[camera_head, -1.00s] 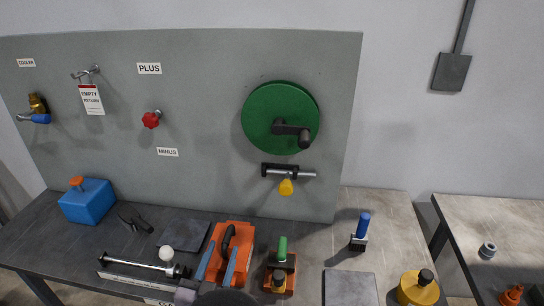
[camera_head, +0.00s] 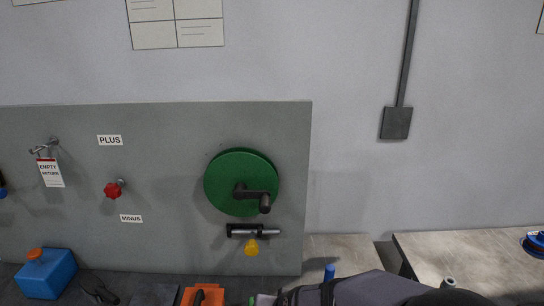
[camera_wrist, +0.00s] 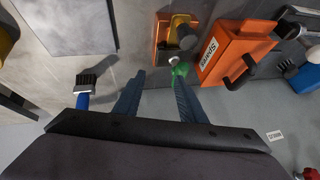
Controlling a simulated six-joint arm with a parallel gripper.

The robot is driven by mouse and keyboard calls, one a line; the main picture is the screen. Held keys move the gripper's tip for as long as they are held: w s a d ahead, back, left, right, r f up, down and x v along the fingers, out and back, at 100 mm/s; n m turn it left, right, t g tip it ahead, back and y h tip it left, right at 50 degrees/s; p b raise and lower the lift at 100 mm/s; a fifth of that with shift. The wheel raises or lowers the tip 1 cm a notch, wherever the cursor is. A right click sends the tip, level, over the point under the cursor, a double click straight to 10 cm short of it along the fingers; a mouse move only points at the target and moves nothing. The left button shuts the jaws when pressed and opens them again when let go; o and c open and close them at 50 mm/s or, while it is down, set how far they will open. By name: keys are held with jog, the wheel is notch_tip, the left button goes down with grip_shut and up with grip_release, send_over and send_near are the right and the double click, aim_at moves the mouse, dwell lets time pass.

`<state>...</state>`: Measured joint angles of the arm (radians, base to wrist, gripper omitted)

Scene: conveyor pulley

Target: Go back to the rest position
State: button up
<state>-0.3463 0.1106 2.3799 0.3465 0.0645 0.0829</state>
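My gripper (camera_wrist: 158,82) shows in the wrist view with its two blue-grey fingers apart and nothing between them. It points down over the dark bench. A green-handled tool (camera_wrist: 180,70) shows just past the right fingertip; I cannot tell whether they touch. In the head view a grey link of my arm (camera_head: 365,290) crosses the bottom right, and the fingers are out of that picture. The green wheel (camera_head: 222,190) with its black crank (camera_head: 262,197) hangs on the grey panel (camera_head: 165,240), clear of my arm. The black-and-silver bolt with a yellow tag (camera_head: 251,247) is below it.
The wrist view shows an orange box (camera_wrist: 236,52), an orange stand (camera_wrist: 165,40), a blue-handled brush (camera_wrist: 84,90) and a grey plate (camera_wrist: 75,20). In the head view a blue container (camera_head: 47,275) stands left, and a red knob (camera_head: 113,190) is on the panel.

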jog(key=s+d+g+h, duration=0.2)
jog(key=s+d+g, duration=0.4)
jog(key=s+d, duration=0.8)
jog(key=s+f+p, duration=0.1)
jog(key=s, duration=0.2)
jog(key=shift+s+d+n+h, duration=0.15)
jog(key=shift+d+n+h, duration=0.15)
jog(key=shift+d+n, duration=0.1)
dwell(0.6)
